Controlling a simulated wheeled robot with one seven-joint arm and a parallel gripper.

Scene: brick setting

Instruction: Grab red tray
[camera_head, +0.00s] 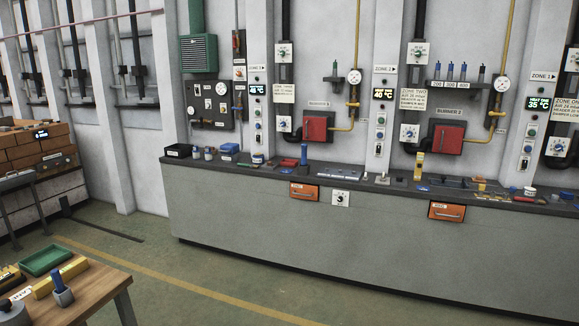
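I cannot make out a red tray. A green tray (46,260) lies on the wooden table at the lower left. The clearest red things are two wall boxes, one at the burner 1 station (318,127) and one at burner 2 (446,139). Small reddish items (289,164) on the grey counter are too small to identify. My gripper is not in view.
The wooden table (100,293) also bears a yellow block (60,277) and a cup with a blue top (61,289). A long grey counter (300,228) with two orange drawers runs along the wall. Open floor with a yellow line (190,285) lies between them.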

